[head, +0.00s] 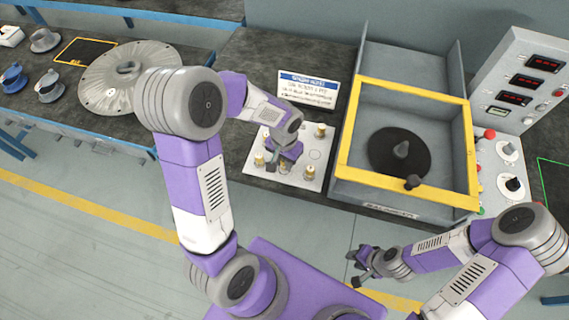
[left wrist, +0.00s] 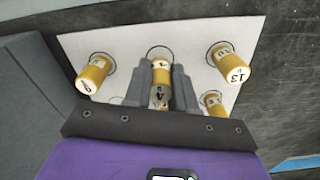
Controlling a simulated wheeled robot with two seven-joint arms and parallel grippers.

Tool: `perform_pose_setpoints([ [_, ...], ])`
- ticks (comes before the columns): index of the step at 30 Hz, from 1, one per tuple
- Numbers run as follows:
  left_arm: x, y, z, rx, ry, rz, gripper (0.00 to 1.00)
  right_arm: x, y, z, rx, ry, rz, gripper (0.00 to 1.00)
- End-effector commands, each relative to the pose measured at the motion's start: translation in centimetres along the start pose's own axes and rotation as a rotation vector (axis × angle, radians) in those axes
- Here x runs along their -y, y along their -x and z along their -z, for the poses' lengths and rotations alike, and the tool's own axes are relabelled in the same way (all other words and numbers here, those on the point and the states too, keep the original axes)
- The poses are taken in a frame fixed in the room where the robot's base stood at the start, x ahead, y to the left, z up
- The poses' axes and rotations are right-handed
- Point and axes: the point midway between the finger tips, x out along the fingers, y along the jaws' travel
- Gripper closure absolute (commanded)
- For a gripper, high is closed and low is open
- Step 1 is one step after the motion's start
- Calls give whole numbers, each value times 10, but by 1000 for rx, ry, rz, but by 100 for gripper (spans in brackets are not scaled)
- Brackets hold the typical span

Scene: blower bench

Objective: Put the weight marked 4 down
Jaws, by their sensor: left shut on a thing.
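My left gripper (head: 284,166) is over the white plate (head: 262,178) on the bench. In the left wrist view its two dark fingers (left wrist: 159,90) are shut on a brass weight marked 4 (left wrist: 160,94). The fingers hide part of its sides. A printed circle shows on the plate just beyond the weight. I cannot tell whether its base touches the plate. Other brass weights stand on the plate: one marked 9 (left wrist: 95,71), one marked 13 (left wrist: 230,63) and one partly hidden (left wrist: 213,103). My right gripper (head: 355,267) is open and empty, away from the bench.
A sign (head: 307,89) stands behind the plate. A yellow-framed grey box (head: 345,140) with a dark disc (head: 400,153) is to the right, beside a control panel (head: 522,80). A large grey round cover (head: 130,78) and small parts lie on the left bench.

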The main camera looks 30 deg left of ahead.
Motion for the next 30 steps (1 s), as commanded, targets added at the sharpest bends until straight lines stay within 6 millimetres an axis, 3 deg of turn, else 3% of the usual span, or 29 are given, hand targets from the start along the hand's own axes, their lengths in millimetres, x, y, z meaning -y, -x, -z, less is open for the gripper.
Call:
perform_pose_setpoints([
  [3,0,-17,-1,3,0,0,100,-2,-6,0,0,0,0,66],
  [14,0,-20,0,0,0,-1,100,-3,-9,0,0,0,0,66],
  [15,0,-20,0,0,0,-1,72,-3,-8,0,0,0,0,66],
  [19,0,-19,0,0,0,-1,52,-3,-8,0,0,0,0,66],
  [30,0,-16,0,0,0,-1,49,-2,-5,0,0,0,0,66],
])
